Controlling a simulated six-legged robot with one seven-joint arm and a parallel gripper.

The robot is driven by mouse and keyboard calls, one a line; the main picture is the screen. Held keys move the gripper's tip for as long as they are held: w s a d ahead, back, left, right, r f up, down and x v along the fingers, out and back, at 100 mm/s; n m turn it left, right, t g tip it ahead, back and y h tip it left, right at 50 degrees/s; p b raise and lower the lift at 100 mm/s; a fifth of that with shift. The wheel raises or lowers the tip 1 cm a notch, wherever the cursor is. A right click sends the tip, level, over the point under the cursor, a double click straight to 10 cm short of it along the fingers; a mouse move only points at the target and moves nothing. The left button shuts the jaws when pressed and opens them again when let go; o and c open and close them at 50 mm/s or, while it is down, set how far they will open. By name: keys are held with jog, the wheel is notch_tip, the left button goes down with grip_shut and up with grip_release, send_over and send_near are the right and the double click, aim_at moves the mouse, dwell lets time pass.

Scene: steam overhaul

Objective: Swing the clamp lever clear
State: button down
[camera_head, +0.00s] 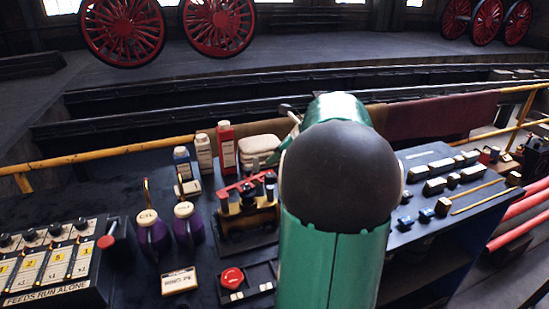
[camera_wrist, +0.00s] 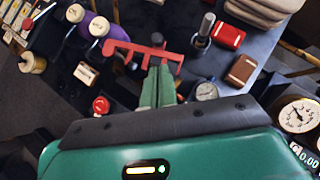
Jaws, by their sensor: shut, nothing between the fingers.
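A red bar with short prongs (camera_wrist: 140,52), which may be the clamp lever, lies across a small fixture in the wrist view. In the head view the red bar (camera_head: 243,187) sits on top of a dark and brass fixture (camera_head: 247,217) on the dark bench. My gripper (camera_wrist: 159,70) has its two green fingers together, with nothing between them. Its tips appear close to the red bar's lower edge in the wrist view; I cannot tell whether they touch. In the head view my arm hides the gripper's fingertips and the bench behind it.
Purple oil cans (camera_head: 153,232) stand left of the fixture, with bottles (camera_head: 204,153) behind. A red button (camera_head: 232,278) and a label card (camera_head: 180,281) lie in front. A switch panel (camera_head: 48,262) is at left. A yellow rail (camera_head: 110,155) runs behind the bench.

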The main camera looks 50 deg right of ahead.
aim_at(250, 175)
jog(key=x, duration=0.7)
jog(key=shift+w+f, duration=0.15)
jog(key=shift+w, duration=0.05)
jog(key=shift+w, duration=0.1)
